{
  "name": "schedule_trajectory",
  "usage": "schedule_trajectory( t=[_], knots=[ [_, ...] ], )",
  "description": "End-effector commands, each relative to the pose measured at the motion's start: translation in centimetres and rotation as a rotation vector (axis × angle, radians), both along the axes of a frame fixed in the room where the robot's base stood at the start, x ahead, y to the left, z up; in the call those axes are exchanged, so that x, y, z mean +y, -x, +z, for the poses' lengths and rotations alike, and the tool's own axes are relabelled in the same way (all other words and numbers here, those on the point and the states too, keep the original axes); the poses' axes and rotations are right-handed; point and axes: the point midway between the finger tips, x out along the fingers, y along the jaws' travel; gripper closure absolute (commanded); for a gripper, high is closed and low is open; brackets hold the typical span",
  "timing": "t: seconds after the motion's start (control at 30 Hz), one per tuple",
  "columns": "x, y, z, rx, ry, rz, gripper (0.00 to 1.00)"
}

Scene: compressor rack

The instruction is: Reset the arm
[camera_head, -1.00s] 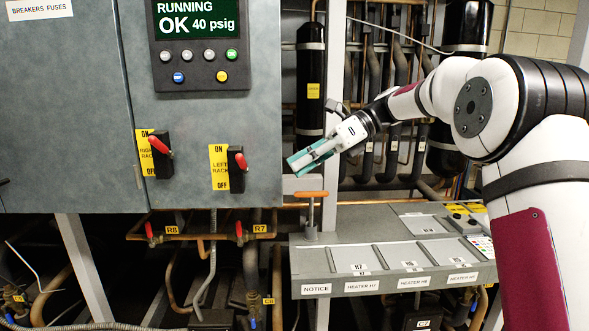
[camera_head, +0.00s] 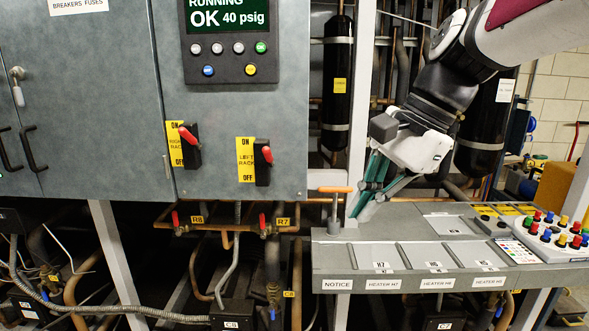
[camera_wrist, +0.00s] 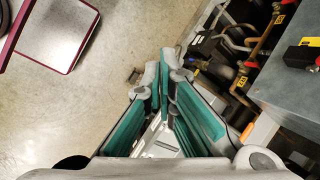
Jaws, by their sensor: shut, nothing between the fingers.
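My gripper (camera_head: 364,205) points down in front of the rack, just above the left part of the grey heater panel (camera_head: 330,255) and to the right of the orange-handled valve (camera_head: 336,190). Its teal-padded fingers are shut with nothing between them. In the wrist view my gripper (camera_wrist: 165,65) shows its fingertips together, over bare floor. In the head view my arm bends down from the upper right. I cannot tell whether the fingertips touch anything behind them.
The grey cabinet (camera_head: 90,120) with two red-handled switches (camera_head: 187,135) stands left of my gripper. Black cylinders (camera_head: 338,85) and pipes stand behind. A box of coloured buttons (camera_head: 553,240) sits at the panel's right end. The wrist view shows open floor (camera_wrist: 60,110) at left.

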Motion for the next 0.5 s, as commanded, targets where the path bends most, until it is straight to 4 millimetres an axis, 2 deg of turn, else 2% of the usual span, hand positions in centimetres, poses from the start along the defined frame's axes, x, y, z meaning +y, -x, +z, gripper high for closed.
schedule_trajectory(
  t=[0.03,0.3,0.5],
  knots=[
    [-0.6,1.9,-0.3,-0.060,0.053,0.061,1.00],
    [-4.9,9.8,-3.4,-0.331,0.363,0.442,1.00],
    [-7.5,13.8,-6.0,-0.460,0.556,0.700,1.00]
  ],
)
